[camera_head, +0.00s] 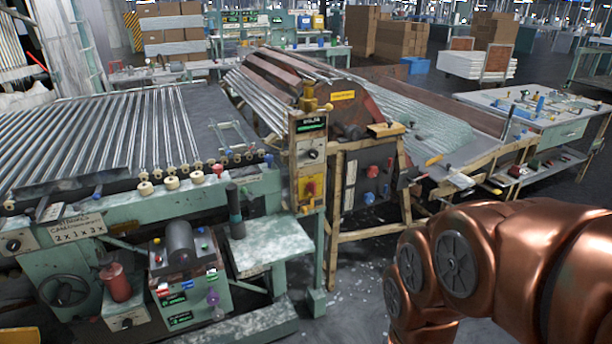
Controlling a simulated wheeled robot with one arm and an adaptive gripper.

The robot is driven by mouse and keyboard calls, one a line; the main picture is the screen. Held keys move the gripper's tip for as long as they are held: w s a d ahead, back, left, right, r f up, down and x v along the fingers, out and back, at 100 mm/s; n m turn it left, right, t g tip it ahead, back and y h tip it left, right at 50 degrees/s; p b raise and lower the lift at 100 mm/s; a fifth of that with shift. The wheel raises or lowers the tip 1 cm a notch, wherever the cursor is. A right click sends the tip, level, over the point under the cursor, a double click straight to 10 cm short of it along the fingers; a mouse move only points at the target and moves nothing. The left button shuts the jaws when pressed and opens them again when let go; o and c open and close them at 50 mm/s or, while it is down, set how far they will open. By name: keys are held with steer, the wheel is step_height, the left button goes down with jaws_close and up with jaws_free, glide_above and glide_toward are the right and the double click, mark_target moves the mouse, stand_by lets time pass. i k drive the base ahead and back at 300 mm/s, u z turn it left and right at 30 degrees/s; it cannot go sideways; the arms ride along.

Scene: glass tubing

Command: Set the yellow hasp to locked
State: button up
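A tall control post (309,158) stands near the middle, at the corner of the green machine. Low on its front is a small yellow plate (311,186) with a red part on it. This looks like the yellow hasp, but it is too small to tell whether it is locked or open. Above it are a dark knob (314,155) and a dark panel with green lettering. My copper arm fills the lower right, to the right of the post and nearer the camera. My gripper is out of view.
A green bench with glass tubes (120,130) fills the left. A green pedestal (262,245) stands left of the post. A wood-framed machine (372,185) is just right of it, and a work table (550,108) farther right. Bare floor shows between them.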

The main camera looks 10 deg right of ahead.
mark_target(303, 209)
steer(key=u, duration=0.1)
steer(key=k, duration=0.35)
steer(key=u, duration=0.35)
steer(key=i, duration=0.75)
steer(key=u, duration=0.65)
